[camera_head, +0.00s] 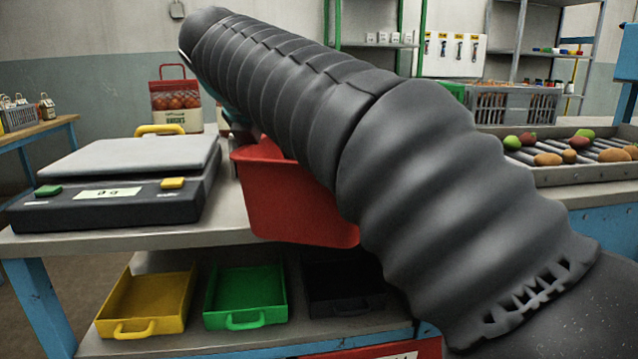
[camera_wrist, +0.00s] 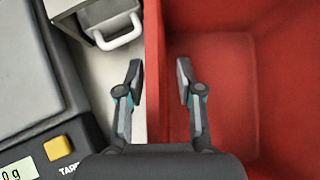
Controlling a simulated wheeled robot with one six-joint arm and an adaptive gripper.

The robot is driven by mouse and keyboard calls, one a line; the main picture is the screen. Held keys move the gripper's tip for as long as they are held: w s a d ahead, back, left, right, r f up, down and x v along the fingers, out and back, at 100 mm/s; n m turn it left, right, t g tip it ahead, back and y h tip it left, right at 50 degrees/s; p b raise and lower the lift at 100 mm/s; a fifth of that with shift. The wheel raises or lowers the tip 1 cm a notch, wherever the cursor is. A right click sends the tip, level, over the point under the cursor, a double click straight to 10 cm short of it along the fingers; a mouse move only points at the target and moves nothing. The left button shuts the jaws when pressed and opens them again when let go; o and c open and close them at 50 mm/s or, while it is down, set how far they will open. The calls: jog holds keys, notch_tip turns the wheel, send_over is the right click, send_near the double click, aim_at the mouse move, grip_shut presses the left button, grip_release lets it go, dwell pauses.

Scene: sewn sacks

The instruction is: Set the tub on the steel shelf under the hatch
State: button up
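A red tub (camera_head: 285,200) stands on the steel worktop right of the scale, partly hidden behind my arm in the head view. In the wrist view its wall (camera_wrist: 153,45) runs up the middle, and its inside at the right looks empty where it shows. My gripper (camera_wrist: 160,78) is open, with one finger left of the wall and the other over the tub's inside. I cannot tell whether either finger touches the wall. In the head view my arm hides most of the gripper. I cannot make out a hatch or a shelf under one.
A scale (camera_head: 120,185) reading 0 g sits close left of the tub. A metal container with a pale handle (camera_wrist: 122,32) is near the left finger. Yellow (camera_head: 150,300), green (camera_head: 246,295) and black (camera_head: 342,288) trays lie on a lower shelf. A roller tray (camera_head: 560,175) holds produce at right.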

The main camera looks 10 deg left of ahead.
grip_shut()
jog(key=shift+r, duration=0.1)
dwell(0.3)
